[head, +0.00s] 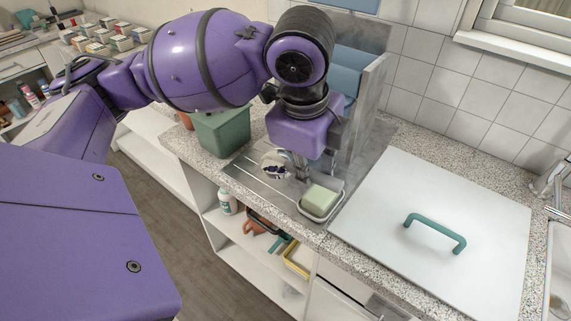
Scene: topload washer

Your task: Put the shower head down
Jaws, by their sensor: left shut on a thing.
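My left arm comes in from the left, and its gripper (299,176) points down over the grey metal tray (253,184) on the counter. The left gripper is shut on the shower head (274,166), a small round pale piece with dark marks, just left of the fingers. My wrist hides part of it, and I cannot tell whether it touches the tray. My right gripper is not in view.
A pale green block (319,201) sits in a small dish right of the gripper. A green bin (222,130) stands to the left, and a grey upright panel (365,105) behind. The white lid (440,225) with a green handle (435,232) lies flat at right, clear on top.

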